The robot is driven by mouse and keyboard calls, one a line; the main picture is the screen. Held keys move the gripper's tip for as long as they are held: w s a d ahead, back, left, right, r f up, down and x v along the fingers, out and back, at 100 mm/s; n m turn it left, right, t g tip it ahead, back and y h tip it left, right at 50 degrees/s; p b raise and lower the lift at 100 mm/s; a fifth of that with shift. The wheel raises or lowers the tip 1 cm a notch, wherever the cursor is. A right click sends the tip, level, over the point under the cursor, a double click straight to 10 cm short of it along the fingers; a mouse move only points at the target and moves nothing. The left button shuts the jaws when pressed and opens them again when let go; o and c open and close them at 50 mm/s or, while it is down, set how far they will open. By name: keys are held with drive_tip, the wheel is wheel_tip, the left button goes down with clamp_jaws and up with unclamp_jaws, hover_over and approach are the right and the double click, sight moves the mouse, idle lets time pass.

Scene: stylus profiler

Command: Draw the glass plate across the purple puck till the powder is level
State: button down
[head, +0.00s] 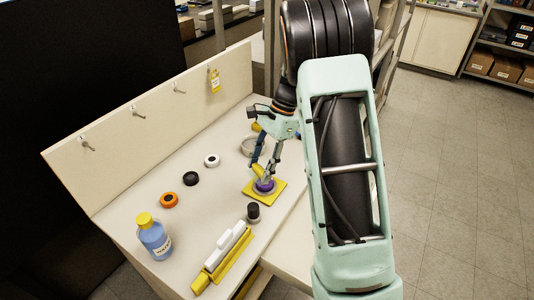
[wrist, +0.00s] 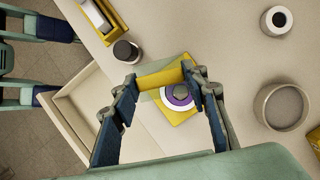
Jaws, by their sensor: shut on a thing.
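The purple puck (head: 265,186) sits on a yellow square base (head: 277,194) on the bench. In the wrist view the puck (wrist: 181,96) shows a purple middle with a white ring around it. My gripper (wrist: 160,78) is shut on the yellow grip of the glass plate (wrist: 158,76), with one finger at each end. The clear plate is hard to make out; it seems to lie at or just over the puck. I cannot tell whether it touches. The powder's level cannot be told. In the head view my gripper (head: 264,168) is right above the puck.
A dark-capped jar (head: 253,212) stands close in front of the base. A yellow tray with white blocks (head: 234,262) and a blue bottle (head: 154,240) are nearer. Orange, black and white pucks (head: 211,160) line the left. A round dish (head: 250,146) lies behind.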

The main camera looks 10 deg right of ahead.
sight(266, 185)
drive_tip(key=w+m+t, duration=0.1)
drive_tip(key=m, duration=0.1)
drive_tip(key=w+d+m+t+p, duration=0.1)
drive_tip(key=m, duration=0.2)
drive_tip(key=d+m+t, duration=0.1)
drive_tip(key=m, duration=0.1)
drive_tip(key=shift+w+d+f+m, duration=0.1)
drive_tip(key=shift+w+f+m, duration=0.2)
drive_tip(key=shift+w+f, duration=0.1)
drive_tip(key=shift+r+p, duration=0.1)
drive_tip(key=shift+p, duration=0.25)
drive_tip(key=shift+f+b, duration=1.65)
drive_tip(key=shift+f, duration=1)
drive_tip(key=shift+f, duration=0.4)
drive_tip(key=shift+s, duration=0.1)
drive_tip(key=shift+s+a, duration=0.2)
drive_tip(key=shift+s, duration=0.4)
drive_tip(key=shift+w, duration=0.15)
drive_tip(key=shift+w+d, duration=0.2)
drive_tip(key=shift+w, duration=0.4)
drive_tip(key=shift+w+d, duration=0.2)
drive_tip(key=shift+w, duration=0.4)
